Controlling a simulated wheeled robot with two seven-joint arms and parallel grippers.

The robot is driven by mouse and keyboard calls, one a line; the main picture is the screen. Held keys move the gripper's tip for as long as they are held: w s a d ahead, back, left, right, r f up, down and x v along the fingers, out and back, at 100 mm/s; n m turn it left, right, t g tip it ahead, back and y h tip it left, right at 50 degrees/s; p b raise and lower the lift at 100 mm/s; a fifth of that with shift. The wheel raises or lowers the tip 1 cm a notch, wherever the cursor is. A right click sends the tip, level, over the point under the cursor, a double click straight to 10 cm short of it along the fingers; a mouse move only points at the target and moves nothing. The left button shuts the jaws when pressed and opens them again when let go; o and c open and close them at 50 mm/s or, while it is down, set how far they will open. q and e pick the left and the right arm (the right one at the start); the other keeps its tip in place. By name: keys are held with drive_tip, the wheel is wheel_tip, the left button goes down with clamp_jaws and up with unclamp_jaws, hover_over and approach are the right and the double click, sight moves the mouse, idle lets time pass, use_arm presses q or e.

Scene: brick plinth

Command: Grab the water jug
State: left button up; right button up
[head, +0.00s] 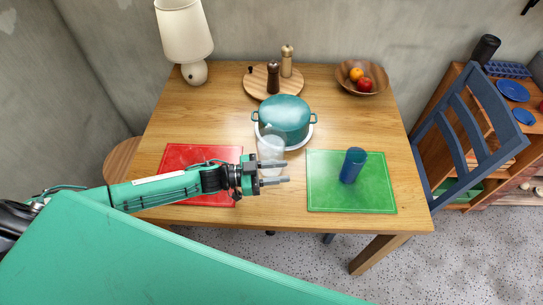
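A clear, see-through vessel that looks like the water jug (270,147) stands upright in the middle of the table, in front of the teal pot. My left gripper (287,171) reaches in from the left over the red placemat, its fingers pointing right and spread apart. The fingers overlap the lower part of the jug in the head view. I cannot tell whether they touch it or are above or in front of it. My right gripper is not in view.
The wooden table (220,110) holds a teal pot (285,115), a red placemat (180,155), a green placemat (325,195) with a blue glass (352,166), a lamp (185,35), mills (287,62) on a round board, and a fruit bowl (348,82). A blue chair (455,130) stands right.

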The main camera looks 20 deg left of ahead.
use_arm(q)
drive_tip(key=shift+w+d, duration=0.2)
drive_tip(key=shift+d, duration=0.2)
clamp_jaws()
idle(1.1)
drive_tip(key=shift+r, duration=0.1)
